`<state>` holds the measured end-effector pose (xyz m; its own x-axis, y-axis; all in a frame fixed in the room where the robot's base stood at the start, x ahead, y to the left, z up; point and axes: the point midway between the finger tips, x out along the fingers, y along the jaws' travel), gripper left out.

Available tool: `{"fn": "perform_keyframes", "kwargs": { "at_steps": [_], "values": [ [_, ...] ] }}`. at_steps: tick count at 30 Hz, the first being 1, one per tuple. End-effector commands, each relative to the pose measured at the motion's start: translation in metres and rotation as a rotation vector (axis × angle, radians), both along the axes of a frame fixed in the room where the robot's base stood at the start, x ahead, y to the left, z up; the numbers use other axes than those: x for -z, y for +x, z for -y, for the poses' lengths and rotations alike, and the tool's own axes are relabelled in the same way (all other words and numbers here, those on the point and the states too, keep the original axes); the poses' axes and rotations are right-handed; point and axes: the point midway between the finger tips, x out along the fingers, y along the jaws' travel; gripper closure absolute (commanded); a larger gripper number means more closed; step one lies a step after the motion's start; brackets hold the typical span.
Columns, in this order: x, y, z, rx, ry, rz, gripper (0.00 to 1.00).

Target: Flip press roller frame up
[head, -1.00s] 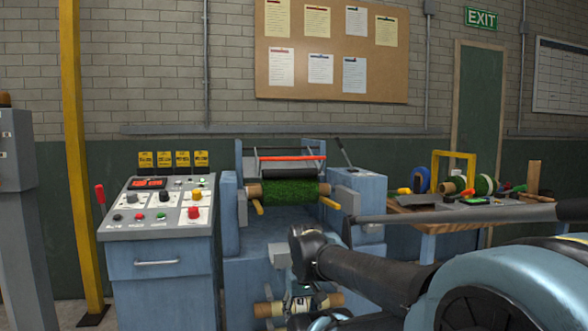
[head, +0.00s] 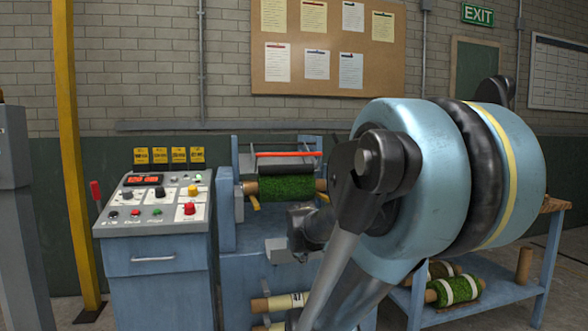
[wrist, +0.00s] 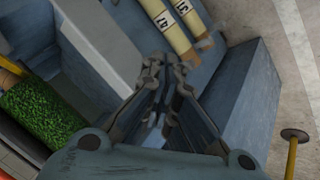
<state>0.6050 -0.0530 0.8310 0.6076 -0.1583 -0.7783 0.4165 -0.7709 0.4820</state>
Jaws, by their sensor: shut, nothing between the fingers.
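The press roller frame is on the blue machine (head: 227,215) in the head view. Its red bar (head: 290,154) and black roller (head: 285,169) lie across the machine, just above the green turf roll (head: 286,188). The turf roll also shows at the left of the wrist view (wrist: 40,112), with a bit of red at the lower left corner. My gripper (wrist: 166,68) is shut and empty in the wrist view, off to the right of the turf roll and touching nothing that I can make out.
A control console (head: 160,250) with a red lever stands left of the machine. Tagged rolls (wrist: 175,25) lie low at the machine's front. A workbench (head: 530,287) with turf rolls on its shelf stands at right, partly behind my arm. A yellow post (head: 70,160) is far left.

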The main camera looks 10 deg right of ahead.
Motion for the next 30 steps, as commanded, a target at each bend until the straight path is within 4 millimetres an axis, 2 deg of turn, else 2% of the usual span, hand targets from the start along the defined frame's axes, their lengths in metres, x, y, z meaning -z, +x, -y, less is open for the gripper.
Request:
{"fn": "perform_keyframes", "kwargs": {
  "at_steps": [3, 15, 24, 30],
  "values": [
    [-0.017, 0.034, 0.011, -0.09, -0.113, 0.069, 1.0],
    [-0.072, 0.131, 0.045, -0.366, -0.569, 0.262, 1.0],
    [-0.112, 0.192, 0.064, -0.529, -0.969, 0.363, 1.0],
    [-0.135, 0.225, 0.073, -0.612, -1.256, 0.407, 1.0]
  ]
}}
